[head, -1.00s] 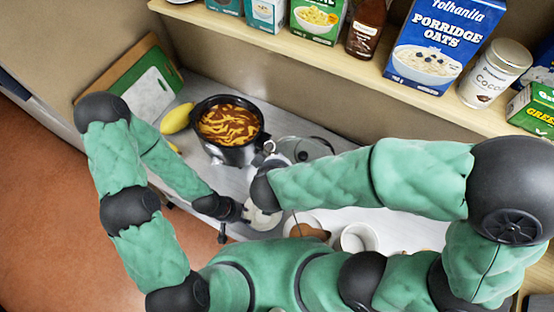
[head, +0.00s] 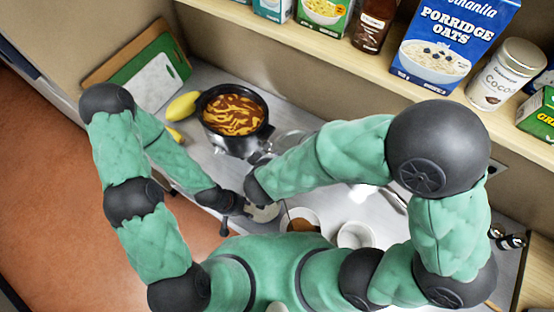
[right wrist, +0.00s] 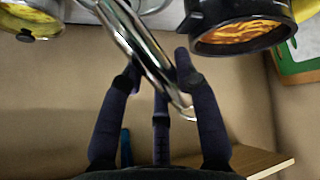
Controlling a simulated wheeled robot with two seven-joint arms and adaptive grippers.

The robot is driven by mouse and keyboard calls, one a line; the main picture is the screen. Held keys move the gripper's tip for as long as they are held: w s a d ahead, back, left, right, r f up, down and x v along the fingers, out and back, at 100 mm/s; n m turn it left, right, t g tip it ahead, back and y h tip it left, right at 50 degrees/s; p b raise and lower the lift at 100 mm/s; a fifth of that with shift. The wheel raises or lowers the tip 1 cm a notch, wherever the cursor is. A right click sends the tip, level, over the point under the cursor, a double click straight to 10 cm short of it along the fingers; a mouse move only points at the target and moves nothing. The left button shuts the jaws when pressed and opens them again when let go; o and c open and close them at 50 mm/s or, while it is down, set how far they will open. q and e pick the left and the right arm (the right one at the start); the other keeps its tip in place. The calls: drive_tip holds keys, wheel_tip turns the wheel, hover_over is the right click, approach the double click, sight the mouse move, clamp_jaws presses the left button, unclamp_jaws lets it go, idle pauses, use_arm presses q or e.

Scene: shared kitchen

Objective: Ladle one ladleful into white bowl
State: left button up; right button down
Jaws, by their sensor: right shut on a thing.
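A dark pot (head: 233,118) of orange-brown food stands on the counter in the head view; it also shows at the top right of the right wrist view (right wrist: 235,38). My right gripper (right wrist: 158,75) is shut on the shiny metal handle of the ladle (right wrist: 140,40), beside the pot. The ladle's bowl cannot be made out. A white bowl-like vessel (head: 355,236) stands further right.
A glass lid (head: 292,142) lies right of the pot, partly covered by my arm. Bananas (head: 183,106) and cutting boards (head: 150,80) are left. A loaded shelf (head: 330,40) overhangs the back.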

drive_tip(key=shift+w+a+f, duration=0.1)
drive_tip(key=shift+f, duration=0.4)
drive_tip(key=w+a+f+g+h+p, duration=0.1)
drive_tip(key=w+f+g, duration=0.2)
drive_tip(key=f, duration=0.3)
drive_tip(key=shift+w+a+f+n, duration=0.15)
drive_tip(key=shift+w+f+n, duration=0.15)
drive_tip(key=shift+w, duration=0.25)
idle(1.7)
